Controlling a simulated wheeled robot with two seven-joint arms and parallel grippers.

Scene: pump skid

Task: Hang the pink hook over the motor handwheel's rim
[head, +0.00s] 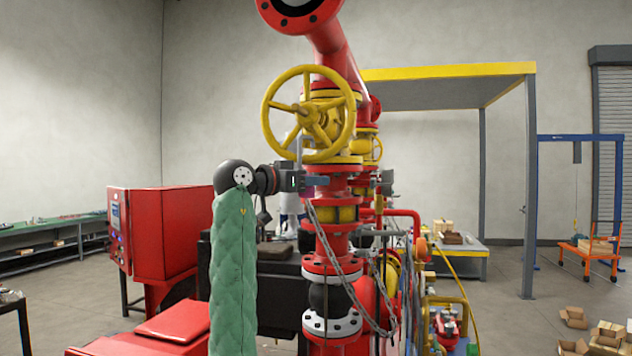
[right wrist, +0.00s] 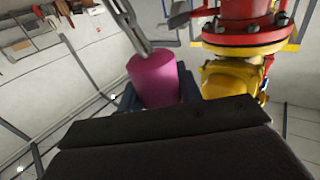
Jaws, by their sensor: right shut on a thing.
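A large yellow handwheel (head: 350,113) with spokes stands on the red pipework in the head view, facing me. My right gripper (head: 318,181) is just below the large wheel's rim, in front of the red flanges. In the right wrist view it is shut on the pink hook's thick pink body (right wrist: 155,80), between dark fingers. Grey metal rises from the pink end. My left gripper is not in view.
A grey chain (head: 340,268) hangs in front of the red pipes below my gripper. A red cabinet (head: 160,235) stands at left. A grey frame with a yellow top edge (head: 450,70) is behind at right. Cardboard boxes (head: 605,335) lie on the floor at lower right.

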